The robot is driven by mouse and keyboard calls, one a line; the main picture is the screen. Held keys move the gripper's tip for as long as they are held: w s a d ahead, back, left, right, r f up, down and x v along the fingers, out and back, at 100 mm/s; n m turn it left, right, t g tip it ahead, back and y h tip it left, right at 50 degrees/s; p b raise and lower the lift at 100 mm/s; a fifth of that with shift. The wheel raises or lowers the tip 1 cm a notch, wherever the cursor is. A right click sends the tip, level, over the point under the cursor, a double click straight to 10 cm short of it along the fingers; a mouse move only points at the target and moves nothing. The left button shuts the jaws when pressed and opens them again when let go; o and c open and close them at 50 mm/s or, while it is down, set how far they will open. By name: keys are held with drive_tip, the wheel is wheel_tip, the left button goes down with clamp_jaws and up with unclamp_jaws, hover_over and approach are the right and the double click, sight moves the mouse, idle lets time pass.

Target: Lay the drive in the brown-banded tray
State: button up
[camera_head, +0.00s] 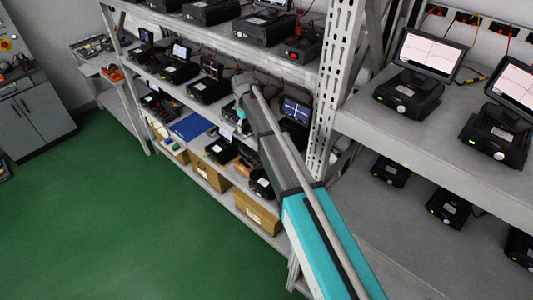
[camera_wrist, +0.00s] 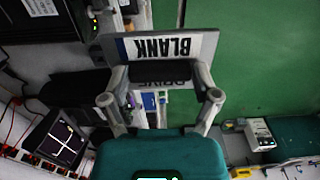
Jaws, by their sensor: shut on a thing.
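My gripper (camera_wrist: 160,80) is shut on the drive (camera_wrist: 190,47), a flat grey piece with upside-down lettering that reads BLANK and, partly hidden, DRIVE. The drive is held up in front of the wrist camera, with green floor and part of the shelving beyond it. In the head view, my arm reaches to the middle of the rack, and the gripper end is small and mostly hidden there. I cannot make out a brown-banded tray for certain in either view.
The rack's middle shelf (camera_head: 178,92) carries several black units with screens. Lower down are a blue panel (camera_head: 192,127) and several cardboard boxes (camera_head: 258,212). A rack post (camera_head: 333,90) stands right of my arm. The green floor (camera_head: 130,220) is clear.

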drive_tip(key=d+f+b, duration=0.2)
drive_tip(key=s+d+f+b, duration=0.1)
drive_tip(key=d+f+b, duration=0.1)
drive_tip(key=d, duration=0.1)
drive_tip(key=s+d+f+b, duration=0.1)
drive_tip(key=d+f+b, duration=0.1)
drive_tip(key=shift+d+f, duration=0.15)
drive_tip(key=shift+f, duration=0.15)
drive_tip(key=shift+s+d+f+b, duration=0.1)
drive_tip(key=shift+d+f+b, duration=0.15)
drive_tip(key=shift+f+b, duration=0.2)
drive_tip(key=shift+s+d+f+b, duration=0.1)
drive_tip(key=shift+d+f+b, duration=0.1)
drive_tip(key=shift+f+b, duration=1.35)
drive_tip(key=shift+f, duration=0.1)
drive_tip(key=o, duration=1.1)
wheel_tip(320, 180, up, 12)
drive_tip(key=p, duration=1.2)
